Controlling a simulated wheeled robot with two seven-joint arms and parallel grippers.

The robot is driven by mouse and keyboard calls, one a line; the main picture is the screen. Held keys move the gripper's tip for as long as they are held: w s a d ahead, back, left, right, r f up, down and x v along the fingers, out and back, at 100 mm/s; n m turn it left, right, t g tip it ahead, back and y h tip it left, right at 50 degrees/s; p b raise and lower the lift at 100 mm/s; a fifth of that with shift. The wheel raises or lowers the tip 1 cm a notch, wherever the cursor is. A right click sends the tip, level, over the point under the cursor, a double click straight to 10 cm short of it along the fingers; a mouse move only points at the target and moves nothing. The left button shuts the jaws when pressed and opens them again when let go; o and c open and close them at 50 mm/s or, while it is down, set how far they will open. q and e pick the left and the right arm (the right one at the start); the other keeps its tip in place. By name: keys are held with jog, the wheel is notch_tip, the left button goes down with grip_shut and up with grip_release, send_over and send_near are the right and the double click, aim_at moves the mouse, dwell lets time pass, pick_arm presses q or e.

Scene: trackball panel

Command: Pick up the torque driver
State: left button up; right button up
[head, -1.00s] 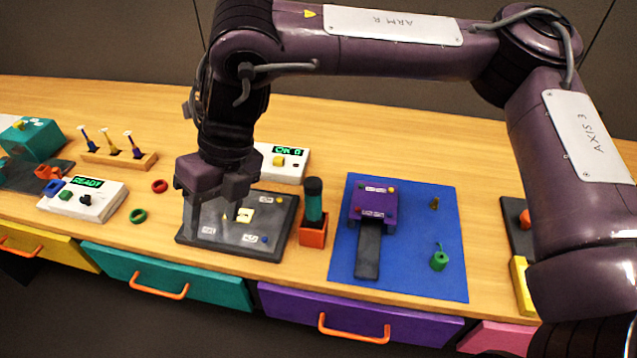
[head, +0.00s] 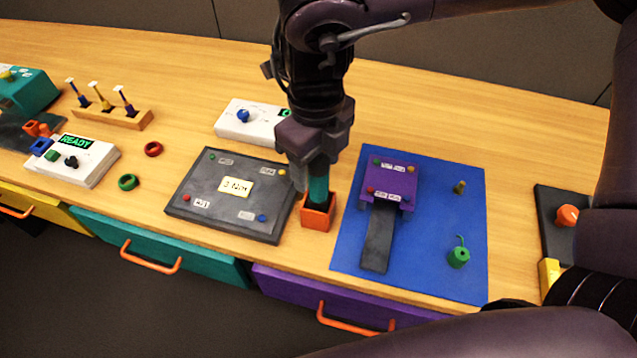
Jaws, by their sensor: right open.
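The torque driver (head: 318,187) has a teal and black handle and stands upright in a small orange holder (head: 317,217) at the front of the bench. My right gripper (head: 312,180) points down over it. The jaws are open, with a finger to the left of the handle; the other finger is largely hidden. The top of the driver is hidden by the gripper body. I cannot tell whether a finger touches the handle. My left gripper does not show.
A dark grey panel (head: 210,207) lies just left of the holder. A blue mat (head: 345,250) with a purple block (head: 389,184) lies to its right. A white box (head: 235,128) stands behind. Drawers with orange handles line the bench front.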

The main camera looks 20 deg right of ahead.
aim_at(318, 192)
notch_tip(318, 192, down, 3)
jog(key=shift+s+d+f, duration=0.1)
jog(key=shift+d+f, duration=0.05)
jog(key=shift+c, duration=0.4)
jog(key=c, duration=0.9)
jog(key=shift+c, duration=0.5)
jog(key=shift+r, duration=0.2)
